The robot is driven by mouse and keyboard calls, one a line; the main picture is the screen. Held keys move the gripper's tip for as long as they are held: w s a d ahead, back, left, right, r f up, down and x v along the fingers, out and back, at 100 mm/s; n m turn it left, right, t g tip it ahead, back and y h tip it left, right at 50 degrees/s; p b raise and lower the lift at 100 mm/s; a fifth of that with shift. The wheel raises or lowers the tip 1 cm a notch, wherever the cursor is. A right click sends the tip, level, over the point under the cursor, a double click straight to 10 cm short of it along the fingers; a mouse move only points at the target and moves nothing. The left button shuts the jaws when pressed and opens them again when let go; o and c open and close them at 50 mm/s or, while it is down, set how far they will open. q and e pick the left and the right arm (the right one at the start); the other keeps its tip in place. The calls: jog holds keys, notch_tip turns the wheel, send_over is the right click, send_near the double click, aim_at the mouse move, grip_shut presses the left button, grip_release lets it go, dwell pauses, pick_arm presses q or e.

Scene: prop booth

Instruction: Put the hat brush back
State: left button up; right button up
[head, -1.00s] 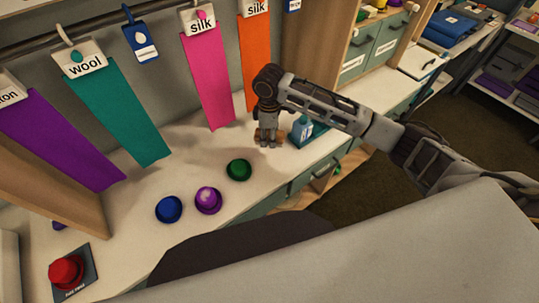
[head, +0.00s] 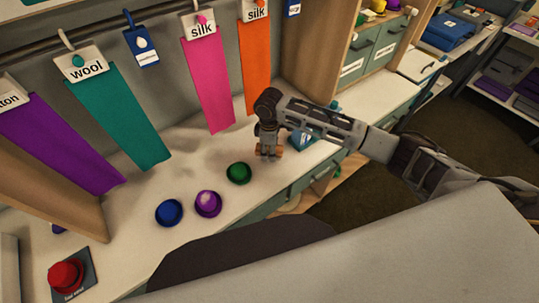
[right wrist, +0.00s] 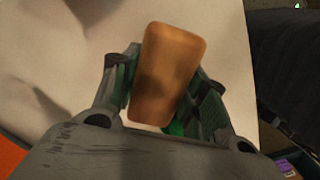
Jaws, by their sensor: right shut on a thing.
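My right gripper (head: 268,149) is over the white counter (head: 217,165), in front of the hanging orange cloth. In the right wrist view its fingers (right wrist: 165,95) are shut on a brown wooden block, the hat brush (right wrist: 168,75). The block lies between both fingers, slightly tilted; no bristles show. In the head view only small brown ends of the hat brush (head: 279,151) show beside the fingers. Whether it touches the counter I cannot tell. My left gripper is in neither view.
A teal item (head: 301,140) is partly behind my right arm. Green (head: 239,173), purple (head: 208,204) and blue (head: 169,212) round pieces stand on the counter, left of the gripper. A red button (head: 66,275) is at front left. Cloth samples hang behind.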

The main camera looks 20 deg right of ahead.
jog(key=shift+f, duration=1.65)
jog(key=o, duration=0.9)
jog(key=shift+f, duration=0.1)
notch_tip(320, 180, up, 12)
jog(key=shift+r, duration=0.15)
